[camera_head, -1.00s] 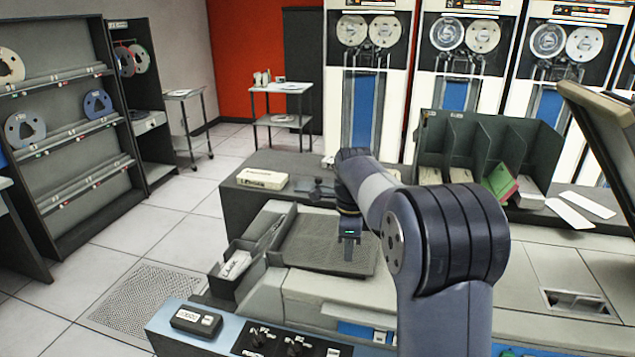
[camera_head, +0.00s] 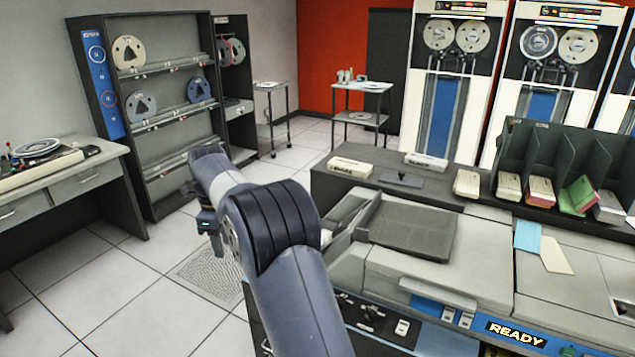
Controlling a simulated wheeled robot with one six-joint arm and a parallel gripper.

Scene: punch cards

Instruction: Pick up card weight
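A flat dark grey piece with a small raised part, which looks like the card weight (camera_head: 401,179), lies on the black counter behind the card machine. It is small and its shape is hard to make out. My gripper (camera_head: 215,250) hangs at the left of the machine, over the tiled floor, well left of and nearer than this piece. Its fingers are small, dark and partly covered by my own arm, so I cannot tell whether they are open or shut. Nothing shows clearly between them.
The card machine (camera_head: 480,262) with a dark hopper tray (camera_head: 410,232) stands at front right. A cream box (camera_head: 350,168) and card stacks (camera_head: 466,183) lie on the counter, beside a dark card rack (camera_head: 560,145). A reel shelf (camera_head: 160,170) and desk (camera_head: 75,175) stand left. Floor between is clear.

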